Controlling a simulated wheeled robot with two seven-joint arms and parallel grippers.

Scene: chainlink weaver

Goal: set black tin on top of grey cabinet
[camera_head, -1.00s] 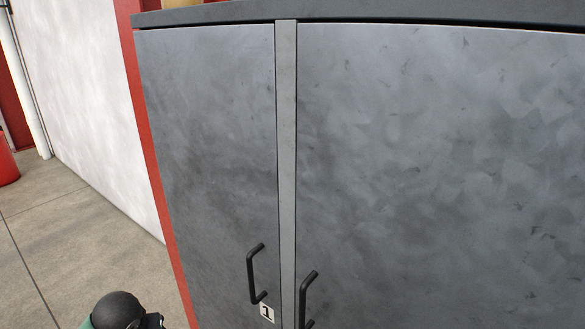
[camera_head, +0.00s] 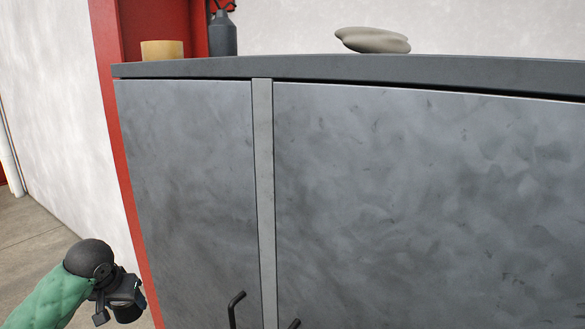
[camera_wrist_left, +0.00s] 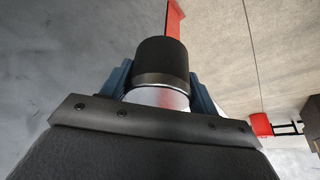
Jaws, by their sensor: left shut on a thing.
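The grey cabinet (camera_head: 370,180) fills most of the head view, with its dark flat top edge (camera_head: 330,68) in the upper part. My left gripper (camera_head: 125,302) is at the lower left of the head view, beside the cabinet and well below its top. In the left wrist view it is shut on the black tin (camera_wrist_left: 161,60), a dark cylinder with a shiny silver band and pale end, held between the blue fingers. The tin is hard to make out in the head view. My right gripper is not in view.
On the cabinet top stand a tan cylinder (camera_head: 162,50) at the left, a dark grey bottle (camera_head: 222,34) and a pale, flat stone-like thing (camera_head: 372,40). Room shows between the bottle and the stone-like thing. Black door handles (camera_head: 234,308) stick out at the front.

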